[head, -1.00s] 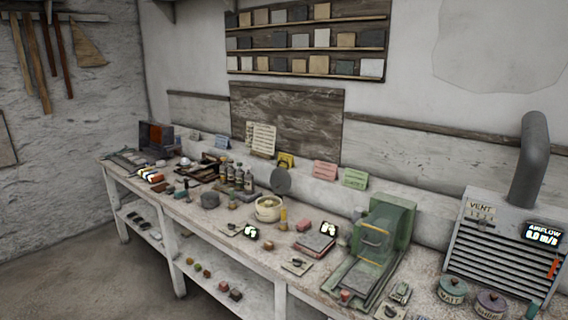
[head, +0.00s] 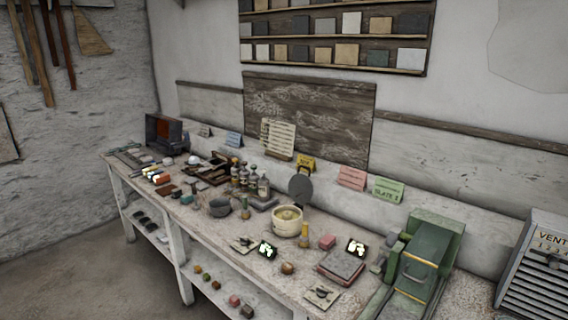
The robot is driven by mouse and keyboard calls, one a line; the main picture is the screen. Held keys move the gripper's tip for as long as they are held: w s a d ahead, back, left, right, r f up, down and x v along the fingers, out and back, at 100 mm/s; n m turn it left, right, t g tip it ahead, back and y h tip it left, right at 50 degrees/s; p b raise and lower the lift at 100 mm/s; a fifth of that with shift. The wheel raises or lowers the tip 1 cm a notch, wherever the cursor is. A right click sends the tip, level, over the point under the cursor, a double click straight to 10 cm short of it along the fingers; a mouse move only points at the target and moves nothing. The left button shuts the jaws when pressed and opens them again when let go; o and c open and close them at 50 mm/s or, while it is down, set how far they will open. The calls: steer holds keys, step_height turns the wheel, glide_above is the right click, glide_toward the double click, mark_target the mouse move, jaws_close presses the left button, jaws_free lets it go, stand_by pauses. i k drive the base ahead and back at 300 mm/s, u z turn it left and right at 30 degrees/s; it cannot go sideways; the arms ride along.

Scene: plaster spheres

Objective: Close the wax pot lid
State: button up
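A round cream pot (head: 287,229), likely the wax pot, stands on the long workbench near the middle of the head view. Its top is open and a yellowish inside shows. A dark grey round disc (head: 301,186) stands upright just behind the pot's right side, and looks like its raised lid. Whether a hinge joins the two is too small to tell. My gripper is not in this view.
The workbench (head: 262,268) is crowded. A grey bowl (head: 220,207) and bottles (head: 250,180) stand left of the pot, a yellow-topped cylinder (head: 304,235) close at its right. A green machine (head: 425,262) stands farther right. Open floor (head: 90,275) lies in front.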

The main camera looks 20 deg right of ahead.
mark_target(301, 187)
steer(key=u, duration=0.4)
steer(key=i, duration=1)
steer(key=u, duration=0.2)
